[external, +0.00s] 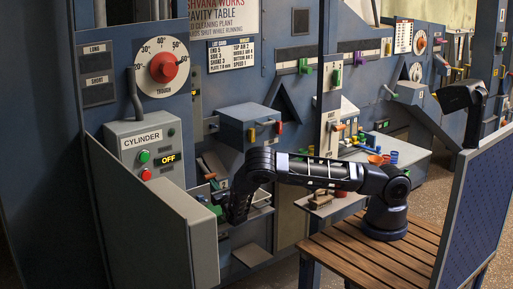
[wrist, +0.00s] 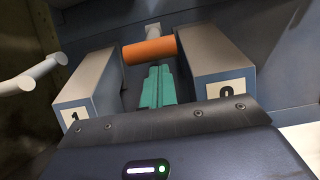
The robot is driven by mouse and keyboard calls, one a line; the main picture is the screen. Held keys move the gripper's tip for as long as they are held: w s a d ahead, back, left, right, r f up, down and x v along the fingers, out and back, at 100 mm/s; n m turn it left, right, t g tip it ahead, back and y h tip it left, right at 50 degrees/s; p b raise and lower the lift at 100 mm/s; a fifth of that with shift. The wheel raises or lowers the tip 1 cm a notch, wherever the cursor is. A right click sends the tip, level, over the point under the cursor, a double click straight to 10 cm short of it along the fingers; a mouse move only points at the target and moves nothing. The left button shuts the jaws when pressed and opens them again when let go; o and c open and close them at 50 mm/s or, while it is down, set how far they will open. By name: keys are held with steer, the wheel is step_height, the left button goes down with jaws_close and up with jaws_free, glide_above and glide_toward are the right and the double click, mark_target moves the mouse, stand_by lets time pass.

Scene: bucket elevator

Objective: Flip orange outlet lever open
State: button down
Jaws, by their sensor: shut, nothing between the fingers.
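The orange outlet lever (wrist: 149,51) shows in the wrist view as a short orange cylinder on a pale stem. It lies across the gap between two grey-blue blocks, one marked 1 (wrist: 88,90) at left and one marked 0 (wrist: 215,65) at right. The teal fingers of my gripper (wrist: 158,72) are shut together and empty. They point into the gap, with their tips just below the lever in the picture; I cannot tell if they touch it. In the external view my gripper (external: 235,212) is low by the machine, and the lever cannot be made out there.
A pale rod handle (wrist: 32,74) sticks out left of the blocks. In the external view, a grey cylinder control box (external: 146,160) and a low grey panel (external: 165,215) stand left of my gripper. A bench with small coloured items (external: 405,160) is at right.

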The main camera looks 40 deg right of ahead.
steer(key=shift+r, duration=0.15)
steer(key=shift+s+r+g, duration=0.2)
steer(key=shift+g, duration=0.1)
steer(key=shift+s+r, duration=0.15)
steer(key=shift+r, duration=0.1)
step_height(320, 180, up, 14)
steer(key=g, duration=0.7)
stand_by(1.0)
steer(key=shift+d, duration=0.1)
stand_by(0.3)
